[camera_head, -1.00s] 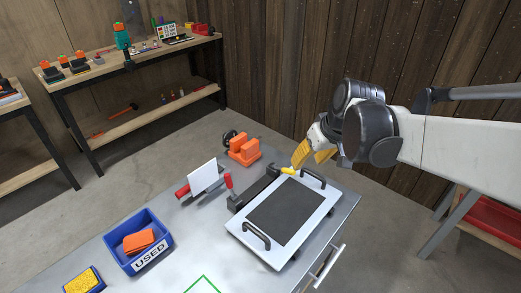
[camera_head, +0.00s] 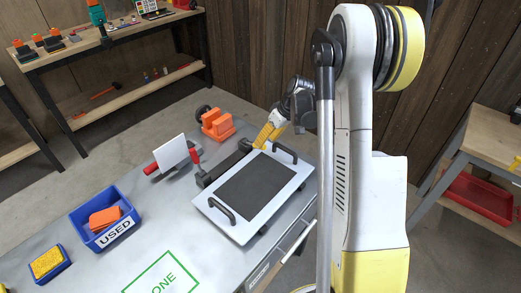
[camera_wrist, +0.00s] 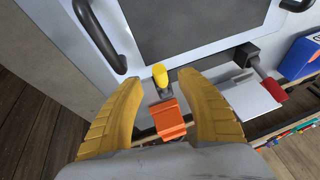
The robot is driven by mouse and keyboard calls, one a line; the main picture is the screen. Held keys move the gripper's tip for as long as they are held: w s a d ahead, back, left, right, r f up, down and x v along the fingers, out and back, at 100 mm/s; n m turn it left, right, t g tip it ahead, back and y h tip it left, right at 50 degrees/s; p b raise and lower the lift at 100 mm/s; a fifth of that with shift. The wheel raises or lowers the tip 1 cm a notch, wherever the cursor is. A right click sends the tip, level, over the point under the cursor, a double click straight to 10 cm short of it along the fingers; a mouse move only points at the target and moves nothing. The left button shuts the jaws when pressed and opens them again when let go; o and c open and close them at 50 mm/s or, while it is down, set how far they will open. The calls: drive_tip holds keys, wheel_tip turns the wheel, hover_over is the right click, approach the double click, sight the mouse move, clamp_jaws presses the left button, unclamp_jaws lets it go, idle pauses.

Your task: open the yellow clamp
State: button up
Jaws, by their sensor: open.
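The yellow clamp (camera_wrist: 160,76) shows as a rounded yellow handle on a grey base at the edge of a white panel with a dark centre (camera_wrist: 205,57). My gripper (camera_wrist: 159,80) is open, its two yellow fingers on either side of the clamp in the wrist view. I cannot tell whether a finger touches it. In the head view my gripper (camera_head: 266,137) is at the panel's far edge (camera_head: 210,211), and its yellow fingers largely hide the clamp.
Two black handles rise from the panel, the near one (camera_head: 222,209) clear of my gripper. An orange vise (camera_head: 217,122) stands beyond. A white plate (camera_head: 171,152) with red grips and a blue USED bin (camera_head: 83,236) stand left on the metal bench (camera_head: 170,215).

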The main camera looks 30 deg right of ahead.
sight(254, 144)
drive_tip(key=b+x, duration=0.1)
drive_tip(key=x, duration=0.3)
drive_tip(key=shift+w+f, duration=0.1)
drive_tip(key=shift+f, duration=0.2)
clamp_jaws()
